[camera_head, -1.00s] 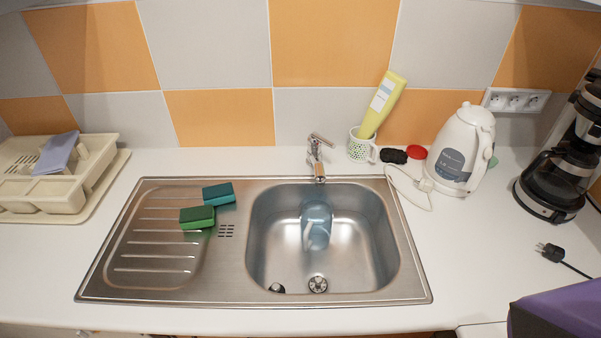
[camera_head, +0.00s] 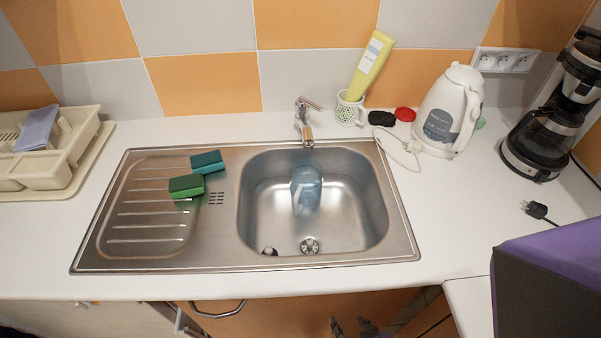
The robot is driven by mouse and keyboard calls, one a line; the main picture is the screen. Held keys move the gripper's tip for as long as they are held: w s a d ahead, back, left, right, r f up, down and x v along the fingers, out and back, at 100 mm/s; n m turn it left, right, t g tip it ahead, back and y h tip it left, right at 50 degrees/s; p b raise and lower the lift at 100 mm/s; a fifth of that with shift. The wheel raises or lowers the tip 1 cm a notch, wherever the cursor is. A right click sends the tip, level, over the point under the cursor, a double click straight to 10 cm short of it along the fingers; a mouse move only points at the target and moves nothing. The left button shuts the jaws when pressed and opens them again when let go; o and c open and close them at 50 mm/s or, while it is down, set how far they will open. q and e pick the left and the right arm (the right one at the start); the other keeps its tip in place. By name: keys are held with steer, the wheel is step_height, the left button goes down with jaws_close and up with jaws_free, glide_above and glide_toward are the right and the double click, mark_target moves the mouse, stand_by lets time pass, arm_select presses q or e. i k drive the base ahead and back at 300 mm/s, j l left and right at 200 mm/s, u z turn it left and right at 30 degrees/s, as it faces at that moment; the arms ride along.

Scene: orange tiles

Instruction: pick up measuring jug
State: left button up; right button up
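The measuring jug (camera_head: 305,190) is a pale blue, see-through vessel inside the steel sink basin (camera_head: 345,233). It is near the basin's back, under the tap, and looks tilted or lying. White markings show on its side, and nothing is gripping it. Two small dark shapes at the bottom edge, in front of the cabinet and below the counter, may be fingertips of my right gripper (camera_head: 351,328). I cannot tell whether it is open. My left gripper is not in view.
The tap (camera_head: 305,122) stands behind the basin. Two sponges (camera_head: 186,186) lie on the drainboard. A kettle (camera_head: 448,110) and coffee maker (camera_head: 548,135) stand right, a dish rack (camera_head: 50,160) left. A purple-topped block (camera_head: 550,262) fills the lower right. The counter's front strip is clear.

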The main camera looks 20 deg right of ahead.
mark_target(306, 175)
steer(key=k+j+z, duration=0.15)
steer(key=k+z, duration=0.2)
steer(key=k+j+z, duration=0.1)
steer(key=k+z, duration=0.55)
steer(key=i, duration=0.1)
